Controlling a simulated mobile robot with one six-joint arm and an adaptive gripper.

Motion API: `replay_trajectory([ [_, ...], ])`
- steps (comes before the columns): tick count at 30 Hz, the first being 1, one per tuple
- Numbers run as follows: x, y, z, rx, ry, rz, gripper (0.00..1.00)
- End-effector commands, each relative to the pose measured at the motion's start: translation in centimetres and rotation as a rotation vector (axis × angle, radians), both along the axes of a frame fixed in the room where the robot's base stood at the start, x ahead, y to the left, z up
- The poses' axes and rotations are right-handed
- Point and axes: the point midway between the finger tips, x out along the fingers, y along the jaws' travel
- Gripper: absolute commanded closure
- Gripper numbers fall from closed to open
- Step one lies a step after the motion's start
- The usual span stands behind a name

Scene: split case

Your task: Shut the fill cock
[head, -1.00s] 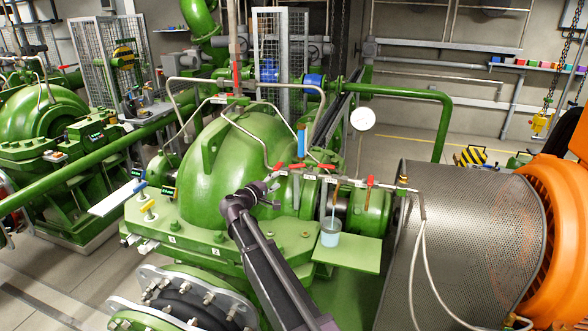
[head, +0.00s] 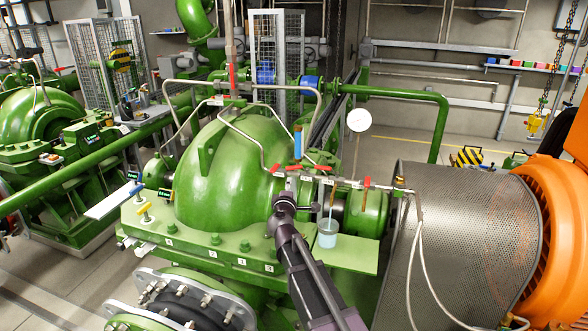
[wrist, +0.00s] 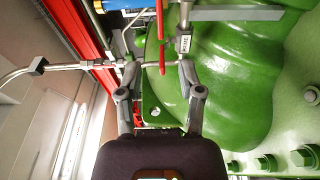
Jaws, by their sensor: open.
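Small cocks with red handles sit in a row on the thin pipework in front of the green pump casing (head: 215,170). In the head view a red handle (head: 322,168) lies level just above my gripper (head: 285,192). In the wrist view a long red handle (wrist: 161,35) runs down to between the fingertips of my gripper (wrist: 158,72), which is open. I cannot tell whether they touch it. I cannot tell which cock is the fill cock. My wrist hides part of the pipework.
A blue handle (head: 298,143) stands upright behind the row. A cup of bluish liquid (head: 328,234) stands on a green shelf (head: 355,256) at right. A perforated guard (head: 460,240) and orange motor (head: 555,215) are beyond. Thin pipes (wrist: 60,66) run close around the fingers.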

Motion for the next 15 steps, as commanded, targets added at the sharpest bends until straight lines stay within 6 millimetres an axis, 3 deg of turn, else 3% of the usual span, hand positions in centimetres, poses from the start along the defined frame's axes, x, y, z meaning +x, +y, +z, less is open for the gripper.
replay_trajectory([
  [15,1.2,0.0,0.0,0.000,0.000,-0.002,0.51],
])
